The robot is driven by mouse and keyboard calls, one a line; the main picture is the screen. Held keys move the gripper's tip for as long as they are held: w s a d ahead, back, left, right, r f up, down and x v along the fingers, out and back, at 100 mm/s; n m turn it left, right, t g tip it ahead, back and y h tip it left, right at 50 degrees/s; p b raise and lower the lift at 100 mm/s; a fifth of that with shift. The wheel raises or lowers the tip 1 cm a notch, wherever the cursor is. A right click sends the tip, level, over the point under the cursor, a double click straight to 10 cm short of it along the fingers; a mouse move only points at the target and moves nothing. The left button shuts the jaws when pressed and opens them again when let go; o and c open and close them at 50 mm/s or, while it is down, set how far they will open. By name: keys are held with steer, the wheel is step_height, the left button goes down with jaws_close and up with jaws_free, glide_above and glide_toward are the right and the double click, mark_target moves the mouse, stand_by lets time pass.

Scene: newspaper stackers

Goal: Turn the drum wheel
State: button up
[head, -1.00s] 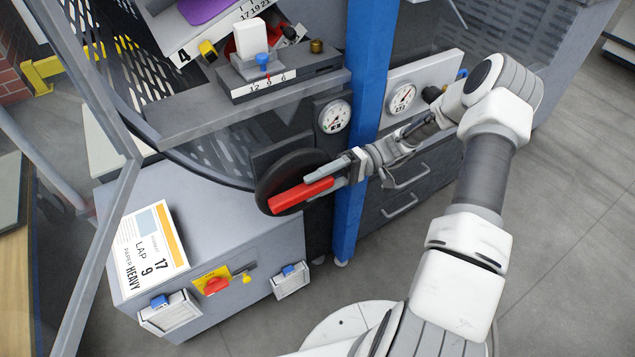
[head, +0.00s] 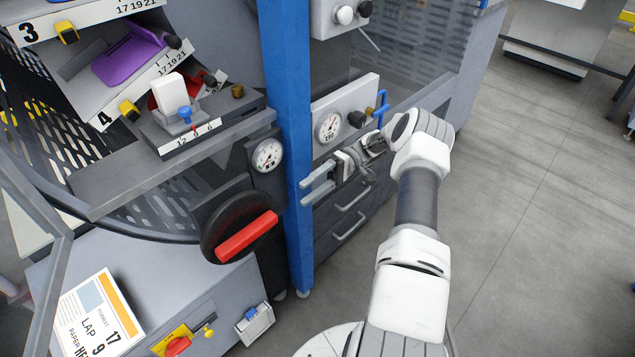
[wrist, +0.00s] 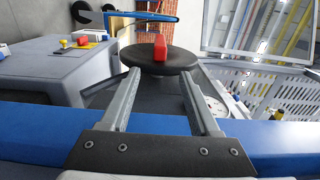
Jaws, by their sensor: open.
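The drum wheel (head: 217,213) is a dark round disc on the machine's side, left of the blue post in the head view. Its red handle bar (head: 246,237) lies slantwise across its lower right face. My gripper (head: 308,186) is open and empty, in front of the blue post and to the right of the wheel, apart from the handle. In the wrist view the two fingers (wrist: 158,101) point towards the wheel (wrist: 150,61), and the red handle (wrist: 160,46) shows end-on beyond and between the fingertips.
The blue post (head: 285,110) stands close by my gripper. Gauges (head: 267,155) and drawers with handles (head: 350,228) are near. A grey cabinet with a red knob (head: 178,346) and a card (head: 98,312) stands lower left. Open floor (head: 530,220) lies right.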

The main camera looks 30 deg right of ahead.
steer(key=shift+v, duration=1.3)
